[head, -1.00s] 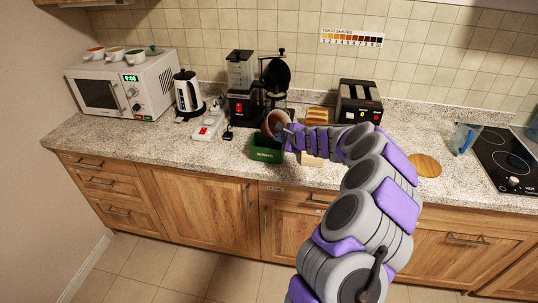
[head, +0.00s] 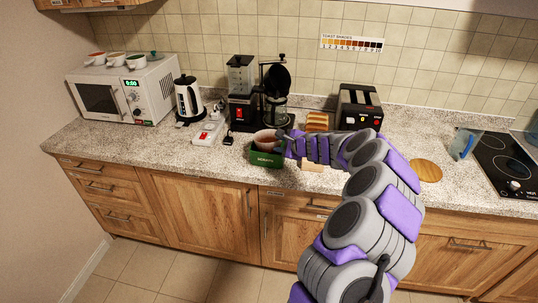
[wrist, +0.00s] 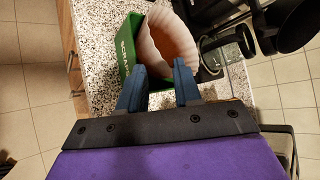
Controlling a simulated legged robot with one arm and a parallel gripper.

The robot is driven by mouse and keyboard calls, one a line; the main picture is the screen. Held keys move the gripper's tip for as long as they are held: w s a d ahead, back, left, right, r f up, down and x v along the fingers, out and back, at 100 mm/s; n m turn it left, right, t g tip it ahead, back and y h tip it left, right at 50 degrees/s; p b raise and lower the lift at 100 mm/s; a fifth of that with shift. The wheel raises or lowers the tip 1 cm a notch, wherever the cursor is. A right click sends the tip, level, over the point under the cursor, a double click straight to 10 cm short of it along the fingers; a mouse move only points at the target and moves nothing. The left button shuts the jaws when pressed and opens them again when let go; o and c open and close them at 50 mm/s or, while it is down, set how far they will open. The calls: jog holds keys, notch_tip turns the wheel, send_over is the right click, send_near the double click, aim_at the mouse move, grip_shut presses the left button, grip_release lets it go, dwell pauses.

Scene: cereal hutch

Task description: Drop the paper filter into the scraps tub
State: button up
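The paper filter (head: 267,136) is a pale, fluted cup with a brown inside. In the head view it sits in the mouth of the green scraps tub (head: 266,160), with its rim showing above the tub's front wall. In the wrist view the filter (wrist: 165,45) lies just beyond my fingertips, against the tub wall (wrist: 124,55). My gripper (wrist: 160,72) has its two blue fingers spread apart, with a gap between them. In the head view my gripper (head: 286,137) is at the right side of the filter. The filter's lower part is hidden in the tub.
The coffee maker (head: 276,85) with its glass carafe stands close behind the tub. A toaster (head: 358,106) and toast slices (head: 317,121) are to the right. A kettle (head: 188,98) and a white power strip (head: 207,132) are to the left. The counter's front edge is close to the tub.

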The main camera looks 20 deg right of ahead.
jog(key=p+v, duration=0.4)
jog(key=v, duration=1.3)
jog(key=s+a+r+n+g+y, duration=0.1)
jog(key=a+r+n+y, duration=0.15)
jog(key=a, duration=0.45)
jog(key=a+r+n+g+y, duration=0.1)
jog(key=a+r+n, duration=0.15)
jog(key=a, duration=0.35)
jog(key=s+a+n+g, duration=0.6)
jog(key=s+a+n, duration=0.5)
jog(key=s+a, duration=0.45)
jog(key=s+d+f+n+g+h, duration=0.1)
jog(key=s+f+n+g+h, duration=0.1)
jog(key=s, duration=0.9)
jog(key=s+d+f+n+g+h, duration=0.1)
jog(key=s+f+n+g+h, duration=0.1)
jog(key=s, duration=1)
jog(key=shift+d+n+g+h, duration=0.4)
jog(key=shift+n+g+h, duration=0.4)
jog(key=shift+n+h, duration=0.4)
